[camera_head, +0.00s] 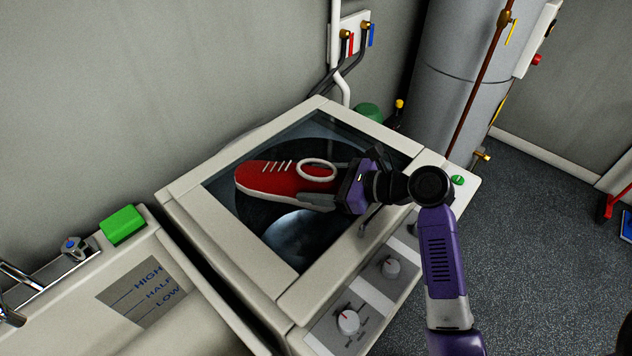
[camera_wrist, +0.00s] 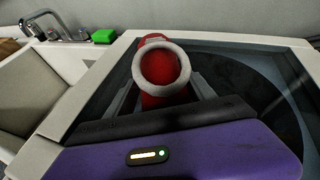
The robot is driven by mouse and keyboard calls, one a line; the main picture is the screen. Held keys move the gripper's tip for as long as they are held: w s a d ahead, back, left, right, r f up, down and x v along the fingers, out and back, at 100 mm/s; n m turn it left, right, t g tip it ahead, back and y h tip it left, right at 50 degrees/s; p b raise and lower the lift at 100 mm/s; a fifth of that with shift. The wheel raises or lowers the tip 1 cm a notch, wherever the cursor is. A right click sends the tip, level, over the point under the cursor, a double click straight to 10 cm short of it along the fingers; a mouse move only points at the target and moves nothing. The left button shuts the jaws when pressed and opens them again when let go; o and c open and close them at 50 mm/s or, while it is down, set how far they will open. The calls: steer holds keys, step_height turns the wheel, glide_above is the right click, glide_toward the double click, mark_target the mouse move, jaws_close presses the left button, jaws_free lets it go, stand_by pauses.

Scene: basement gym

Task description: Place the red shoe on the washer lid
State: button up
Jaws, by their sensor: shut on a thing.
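The red shoe (camera_head: 285,180) has a white sole, white laces and a white-rimmed opening. In the head view its toe points left, and it is over the dark glass of the washer lid (camera_head: 305,245). My gripper (camera_head: 325,185) is shut on the heel end of the shoe from the right. In the wrist view the shoe (camera_wrist: 163,75) shows opening-first between the two grey fingers (camera_wrist: 165,100), above the lid glass (camera_wrist: 260,85). I cannot tell whether the sole touches the glass or is a little above it.
A sink basin (camera_head: 165,310) with a green block (camera_head: 122,224) and a tap (camera_head: 20,285) stands at the left. Knobs (camera_head: 347,321) line the washer's front panel. Behind are hoses (camera_head: 345,85) and a grey tank (camera_head: 450,80).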

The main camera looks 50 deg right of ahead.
steer(key=o, duration=1.7)
steer(key=v, duration=1.2)
